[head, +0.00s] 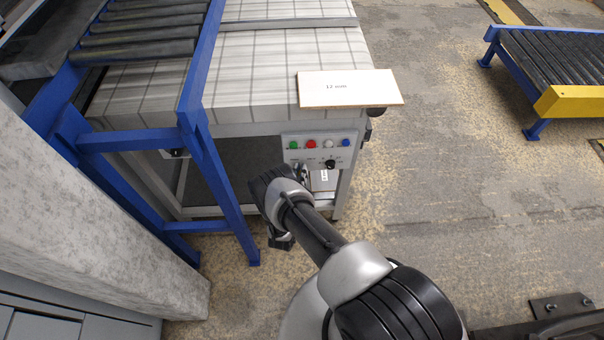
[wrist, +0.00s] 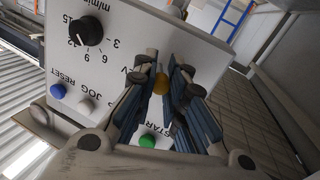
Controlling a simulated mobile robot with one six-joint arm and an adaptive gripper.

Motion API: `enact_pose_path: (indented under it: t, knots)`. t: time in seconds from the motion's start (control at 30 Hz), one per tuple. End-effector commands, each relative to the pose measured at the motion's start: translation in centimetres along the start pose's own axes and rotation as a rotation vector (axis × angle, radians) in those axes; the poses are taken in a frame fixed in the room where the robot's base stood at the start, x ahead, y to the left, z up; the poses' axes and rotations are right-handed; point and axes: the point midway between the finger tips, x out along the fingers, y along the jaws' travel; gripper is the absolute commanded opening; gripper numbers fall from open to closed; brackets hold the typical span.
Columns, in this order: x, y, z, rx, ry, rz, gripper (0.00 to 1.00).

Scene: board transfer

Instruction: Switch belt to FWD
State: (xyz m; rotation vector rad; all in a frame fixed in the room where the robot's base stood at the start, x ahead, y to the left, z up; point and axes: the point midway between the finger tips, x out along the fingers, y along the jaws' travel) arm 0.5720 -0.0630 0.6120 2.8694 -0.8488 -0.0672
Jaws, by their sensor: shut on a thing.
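The grey control panel (head: 345,155) is on the front of the belt frame. It carries green (head: 294,145), red (head: 311,144), white (head: 328,142) and blue (head: 346,143) buttons and a black dial (head: 330,165). In the wrist view the panel appears upside down, with the speed dial (wrist: 86,31) at upper left and the green button (wrist: 147,141) low. My gripper (wrist: 167,72) is at the panel, its blue-padded fingers closed in beside the letter V. The belt switch is hidden between them, so its setting cannot be read.
A pale board (head: 350,90) marked 12 mm lies on the belt's near right corner, overhanging the edge. A blue frame leg (head: 215,170) stands left of my gripper. A blue roller conveyor (head: 560,65) with a yellow end stands far right. The floor between is clear.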

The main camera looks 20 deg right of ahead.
Motion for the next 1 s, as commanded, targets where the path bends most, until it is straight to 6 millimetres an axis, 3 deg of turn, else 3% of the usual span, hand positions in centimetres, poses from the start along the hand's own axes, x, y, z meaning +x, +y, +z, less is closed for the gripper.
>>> enact_pose_path:
  t: [0.67, 0.7, 0.83, 1.0]
  knots:
    - [0.09, -0.35, -0.15, 0.001, -0.007, 0.061, 0.00]
    - [0.09, -0.35, -0.15, 0.001, -0.007, 0.061, 0.14]
    - [0.10, -0.34, -0.15, 0.001, -0.007, 0.061, 0.23]
    - [0.08, -0.29, -0.10, 0.000, -0.008, 0.062, 0.23]
